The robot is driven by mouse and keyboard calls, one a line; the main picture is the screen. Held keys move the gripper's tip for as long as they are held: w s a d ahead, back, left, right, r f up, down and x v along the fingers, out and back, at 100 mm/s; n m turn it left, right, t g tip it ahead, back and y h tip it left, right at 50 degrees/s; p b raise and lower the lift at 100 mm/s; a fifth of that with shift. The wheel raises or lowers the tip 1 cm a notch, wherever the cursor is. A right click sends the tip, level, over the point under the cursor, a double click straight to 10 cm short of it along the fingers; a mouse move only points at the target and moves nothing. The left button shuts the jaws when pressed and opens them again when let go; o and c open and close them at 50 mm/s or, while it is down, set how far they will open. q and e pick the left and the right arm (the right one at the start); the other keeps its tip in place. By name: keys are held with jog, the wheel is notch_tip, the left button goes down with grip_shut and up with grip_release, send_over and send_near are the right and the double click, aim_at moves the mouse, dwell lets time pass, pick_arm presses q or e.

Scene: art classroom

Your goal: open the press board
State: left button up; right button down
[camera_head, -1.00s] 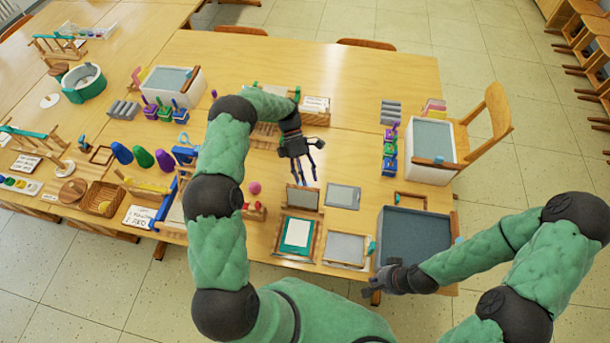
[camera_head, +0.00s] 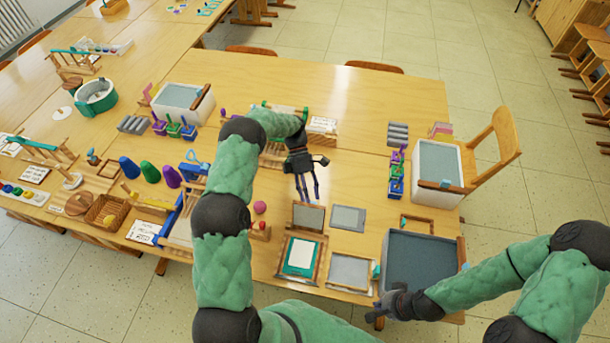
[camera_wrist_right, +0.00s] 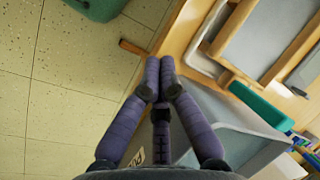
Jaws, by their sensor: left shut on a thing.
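The press board (camera_head: 286,273) lies near the front edge of the table, a wooden frame with a white sheet on green inside. Its grey panel (camera_head: 308,217) stands raised at the far side of the frame. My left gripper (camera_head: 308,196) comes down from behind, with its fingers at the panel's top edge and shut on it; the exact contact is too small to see. My right gripper (camera_head: 378,312) is low by the front table edge, beside the blue-grey tray. In the right wrist view my right gripper (camera_wrist_right: 160,62) has its fingertips together with nothing between them.
A grey board (camera_head: 348,270) and a smaller grey panel (camera_head: 348,217) lie right of the press board. The deep blue-grey tray (camera_head: 388,262) is further right. A pink ball (camera_head: 260,207) stands to the left.

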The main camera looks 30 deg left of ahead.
pick_arm(q)
jog(key=v, duration=0.9)
jog(key=shift+r, duration=0.25)
pick_arm(e)
jog(key=shift+a, duration=0.1)
